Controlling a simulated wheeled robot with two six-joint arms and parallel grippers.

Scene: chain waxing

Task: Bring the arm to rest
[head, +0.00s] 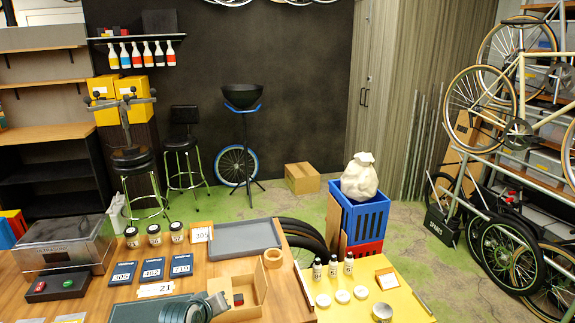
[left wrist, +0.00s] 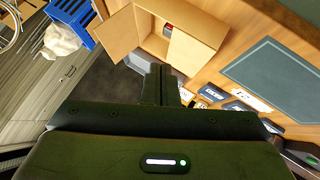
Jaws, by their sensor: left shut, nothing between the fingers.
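My left gripper (left wrist: 161,85) shows in the left wrist view with its two dark fingers together and nothing between them. In the head view the left gripper (head: 218,303) appears at the bottom edge, partly cut off, above the wooden bench and just left of a small open cardboard box. The open box (left wrist: 190,45) lies just beyond the fingertips in the left wrist view, with a small red and dark item inside. I cannot tell whether the fingers touch the box. My right gripper is in neither view.
A dark mat (head: 137,311) lies left of the gripper. Blue number cards (head: 152,271), several jars (head: 154,235), a grey tray (head: 245,239) and a tape roll (head: 272,257) crowd the bench. A yellow table (head: 345,312) with small bottles (head: 332,267) stands right. Green floor beyond is partly free.

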